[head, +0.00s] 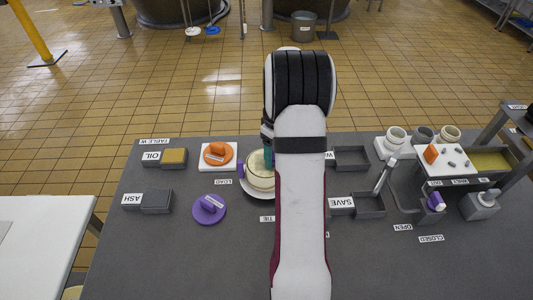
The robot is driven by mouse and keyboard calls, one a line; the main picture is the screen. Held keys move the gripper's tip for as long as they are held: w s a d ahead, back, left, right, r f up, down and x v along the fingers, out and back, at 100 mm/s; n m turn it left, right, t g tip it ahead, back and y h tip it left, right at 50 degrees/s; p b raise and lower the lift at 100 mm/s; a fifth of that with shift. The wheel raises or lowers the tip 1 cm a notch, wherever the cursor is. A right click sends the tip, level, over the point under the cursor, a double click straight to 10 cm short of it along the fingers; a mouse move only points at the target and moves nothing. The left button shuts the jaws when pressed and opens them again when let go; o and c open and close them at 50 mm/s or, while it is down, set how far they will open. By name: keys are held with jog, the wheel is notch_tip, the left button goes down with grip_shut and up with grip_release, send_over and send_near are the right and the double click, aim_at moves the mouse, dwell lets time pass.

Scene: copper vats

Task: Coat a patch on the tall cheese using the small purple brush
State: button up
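A pale, round, tall cheese (257,177) stands on a white plate (247,191) at the middle of the table, its right side hidden behind my arm. A small purple piece (240,168) shows at the cheese's left side; I cannot tell whether it is the brush. Another small purple piece (436,202) with a pale end is at the right of the table. My gripper is mostly hidden by my own arm; a teal part (268,157) shows at the cheese, at the arm's left edge. I cannot tell whether it is open or holds anything.
Left of the cheese are an orange disc (217,155) on a white board, a purple disc (209,209) with a handle, and OIL (174,158) and ASH (157,202) trays. To the right are dark trays (369,206), pots (396,136) and a white board (457,162).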

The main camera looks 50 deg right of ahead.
aim_at(253, 162)
jog(key=shift+s+d, duration=0.3)
jog(key=shift+s, duration=0.05)
jog(key=shift+w+a, duration=2.5)
jog(key=shift+s+d, duration=2.45)
jog(key=shift+d, duration=0.05)
jog(key=shift+w+a, duration=2.45)
jog(key=shift+w+a+r, duration=0.1)
jog(key=shift+r, duration=0.1)
notch_tip(253, 162, up, 8)
jog(key=shift+f, duration=0.15)
jog(key=shift+f, duration=0.15)
